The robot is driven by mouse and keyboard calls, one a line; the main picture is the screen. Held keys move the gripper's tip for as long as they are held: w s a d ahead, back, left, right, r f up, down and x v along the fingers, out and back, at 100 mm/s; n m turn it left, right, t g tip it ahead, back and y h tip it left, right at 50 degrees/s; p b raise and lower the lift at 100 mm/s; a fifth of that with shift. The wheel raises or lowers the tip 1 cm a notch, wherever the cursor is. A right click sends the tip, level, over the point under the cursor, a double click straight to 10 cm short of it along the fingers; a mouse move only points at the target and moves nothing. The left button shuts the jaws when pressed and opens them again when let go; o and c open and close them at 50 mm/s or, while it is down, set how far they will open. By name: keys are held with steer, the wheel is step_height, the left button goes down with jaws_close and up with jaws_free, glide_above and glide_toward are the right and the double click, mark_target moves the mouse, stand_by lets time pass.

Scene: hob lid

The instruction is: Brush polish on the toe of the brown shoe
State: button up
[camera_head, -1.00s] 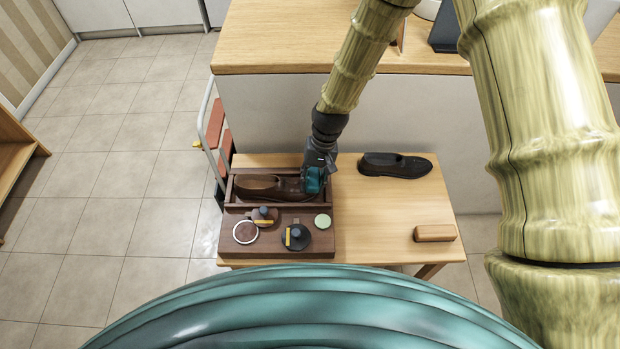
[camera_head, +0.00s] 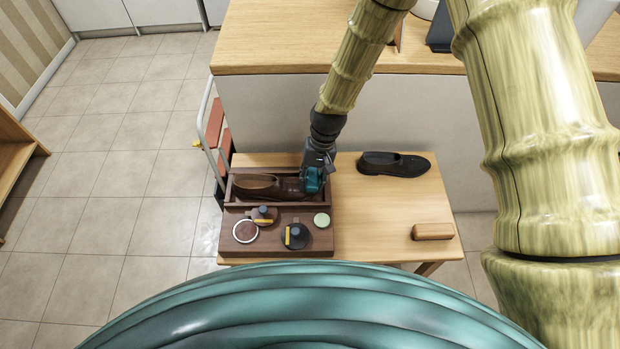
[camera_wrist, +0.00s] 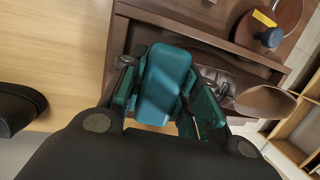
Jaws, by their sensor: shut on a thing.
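The brown shoe (camera_head: 258,186) lies in the open trough of a dark wooden box (camera_head: 286,245), its opening to the left. It also shows in the wrist view (camera_wrist: 265,101), with its laces next to my fingers. My gripper (camera_head: 314,180) is low over the shoe's right end and hides its toe. In the wrist view my gripper (camera_wrist: 163,105) is shut on a teal block-shaped thing (camera_wrist: 166,72). Its lower end is hidden, so I cannot tell whether it touches the shoe. A round tin (camera_head: 245,231) with dark brown contents sits on the box's front deck.
A brown dauber (camera_head: 263,217), a black dauber (camera_head: 295,236) and a pale green disc (camera_head: 321,220) sit on the deck. A black shoe (camera_head: 392,164) and a wooden block (camera_head: 433,231) lie on the table (camera_head: 375,205). A counter (camera_head: 270,55) stands behind.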

mark_target(309, 176)
steer(key=shift+a+r, duration=0.1)
steer(key=shift+a, duration=0.85)
steer(key=shift+d+p, duration=0.4)
steer(key=shift+d, duration=0.6)
steer(key=shift+a, duration=0.95)
steer(key=shift+r+p, duration=0.1)
steer(key=shift+p, duration=0.2)
steer(key=shift+s+p+v, duration=0.2)
steer(key=shift+p+v, duration=0.65)
steer(key=shift+v, duration=0.3)
steer(key=shift+s+p+v, duration=0.2)
steer(key=shift+p+v, duration=0.7)
steer(key=shift+v, duration=0.2)
steer(key=shift+s+p+v, duration=0.2)
steer(key=shift+p+v, duration=0.65)
steer(key=shift+v, duration=0.3)
steer(key=shift+r, duration=0.1)
steer(key=shift+w+a+b+x, duration=0.15)
steer(key=shift+b+x, duration=0.2)
steer(key=shift+x, duration=0.5)
steer(key=shift+w+a+b+x, duration=0.15)
steer(key=shift+b+x, duration=0.2)
steer(key=shift+x, duration=0.55)
steer(key=shift+a+b+x, duration=0.2)
steer(key=shift+b+x, duration=0.15)
steer(key=shift+x, duration=0.5)
